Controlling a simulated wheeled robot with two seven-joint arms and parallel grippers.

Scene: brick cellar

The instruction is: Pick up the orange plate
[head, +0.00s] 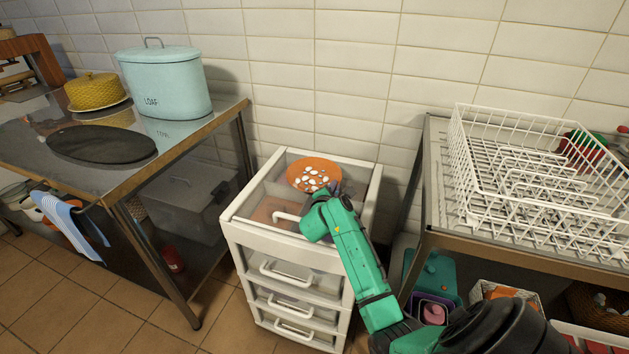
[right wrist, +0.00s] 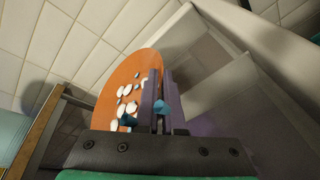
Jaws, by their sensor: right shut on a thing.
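The orange plate (head: 312,165) with white and dark spots is over the top of the white drawer unit, towards the wall. In the right wrist view the plate (right wrist: 113,78) stands left of and behind the fingers. My right gripper (head: 327,190), on a green arm, is at the plate's near right edge. In the right wrist view the fingers of this gripper (right wrist: 161,82) are shut on the plate's rim and hide part of it. Whether the plate touches the unit's top is hard to tell. My left gripper is not in view.
The white drawer unit (head: 286,254) has a raised rim round its top. A metal table (head: 187,143) with a blue loaf tin (head: 165,83) and a dark oval tray (head: 100,144) stands left. A white wire rack (head: 478,190) stands right on another table.

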